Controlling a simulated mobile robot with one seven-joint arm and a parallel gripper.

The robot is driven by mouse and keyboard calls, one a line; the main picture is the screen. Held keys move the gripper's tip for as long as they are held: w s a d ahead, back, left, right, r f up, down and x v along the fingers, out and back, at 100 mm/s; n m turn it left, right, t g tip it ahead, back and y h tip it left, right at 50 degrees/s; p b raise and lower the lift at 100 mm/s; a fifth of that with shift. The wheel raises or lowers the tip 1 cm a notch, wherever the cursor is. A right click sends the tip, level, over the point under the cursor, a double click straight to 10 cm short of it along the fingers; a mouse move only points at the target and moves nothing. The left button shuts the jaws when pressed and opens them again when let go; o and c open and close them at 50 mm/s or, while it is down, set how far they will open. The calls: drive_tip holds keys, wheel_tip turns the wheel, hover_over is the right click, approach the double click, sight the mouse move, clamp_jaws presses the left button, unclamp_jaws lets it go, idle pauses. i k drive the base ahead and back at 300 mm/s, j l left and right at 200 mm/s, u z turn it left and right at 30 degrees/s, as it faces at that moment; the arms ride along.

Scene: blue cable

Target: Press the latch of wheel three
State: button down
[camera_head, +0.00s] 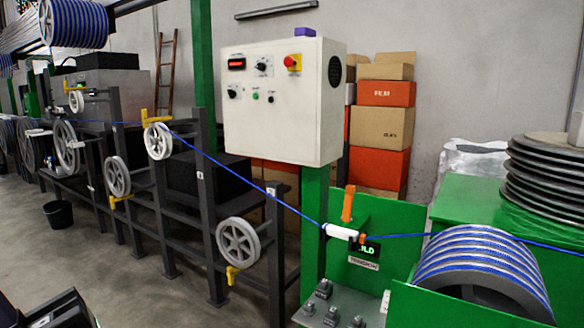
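Several spoked wheels are mounted on a dark post frame. I cannot read which one is numbered three. The nearest grey wheel (238,242) has a yellow latch (232,274) below it. A pale wheel (158,141) has a yellow latch (155,120) above it. A grey wheel (117,177) has a yellow latch (115,202) below it. A small far wheel (76,102) has a yellow latch (68,87) above it. The blue cable (250,182) passes by the pale wheel and slopes down right to a white roller (341,232). My gripper is not in view.
A control box (283,100) stands on a green post behind the roller. A cable-wound drum (480,262) and green machine are at right. A black bucket (58,214) sits on the floor. Open floor (130,285) lies before the frame. A dark shape fills the bottom left corner.

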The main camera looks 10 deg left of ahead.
sight(145, 122)
drive_tip(key=u, duration=1.25)
drive_tip(key=i+j+z, duration=0.1)
drive_tip(key=i, duration=3.1)
